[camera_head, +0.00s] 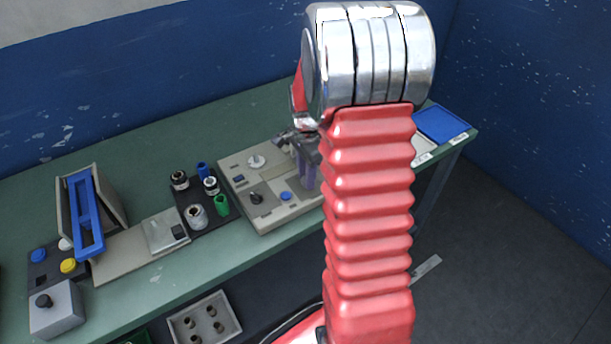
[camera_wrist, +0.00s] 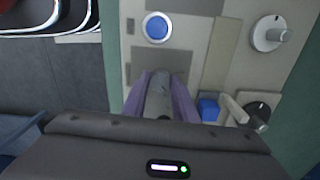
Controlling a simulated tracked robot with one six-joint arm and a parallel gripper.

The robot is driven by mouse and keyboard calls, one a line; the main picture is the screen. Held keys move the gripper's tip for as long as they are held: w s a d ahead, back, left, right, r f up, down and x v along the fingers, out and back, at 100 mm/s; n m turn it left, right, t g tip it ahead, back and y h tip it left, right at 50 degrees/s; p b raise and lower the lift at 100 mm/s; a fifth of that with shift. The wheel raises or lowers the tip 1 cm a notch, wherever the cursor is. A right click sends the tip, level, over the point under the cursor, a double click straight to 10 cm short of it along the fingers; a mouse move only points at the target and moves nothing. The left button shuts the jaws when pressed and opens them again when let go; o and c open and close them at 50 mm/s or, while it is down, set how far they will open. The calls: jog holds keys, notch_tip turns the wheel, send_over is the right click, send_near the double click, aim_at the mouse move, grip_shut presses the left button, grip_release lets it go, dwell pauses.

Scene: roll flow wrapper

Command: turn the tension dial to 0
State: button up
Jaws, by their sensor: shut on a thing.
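The control panel (camera_head: 233,184) is a beige box on the green bench. In the wrist view, my gripper (camera_wrist: 163,90) points down at it with purple fingers on either side of a grey, elongated knob (camera_wrist: 158,97), shut on it. The knob sits by a grey plate, and its lower part is hidden by my gripper body. In the head view my gripper (camera_head: 306,170) is over the panel's right part, partly behind my arm. Other knobs are a silver one (camera_head: 257,161) and a black one (camera_head: 257,198). I read no scale or label, so which is the tension dial is unclear.
A blue button (camera_wrist: 157,27) is close to my fingers; a blue block (camera_wrist: 208,107) and a black round knob (camera_wrist: 258,112) lie to the right. Left of the panel stand several small containers on a dark tray (camera_head: 190,213). A blue tray (camera_head: 441,123) is at the right end.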

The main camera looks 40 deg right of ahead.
jog(key=n, duration=1.4)
jog(key=shift+w, duration=0.1)
jog(key=shift+d, duration=0.1)
dwell(0.4)
jog(key=o, duration=1.1)
jog(key=shift+c, duration=0.2)
jog(key=shift+r, duration=0.1)
notch_tip(320, 180, up, 14)
jog(key=shift+f, duration=0.2)
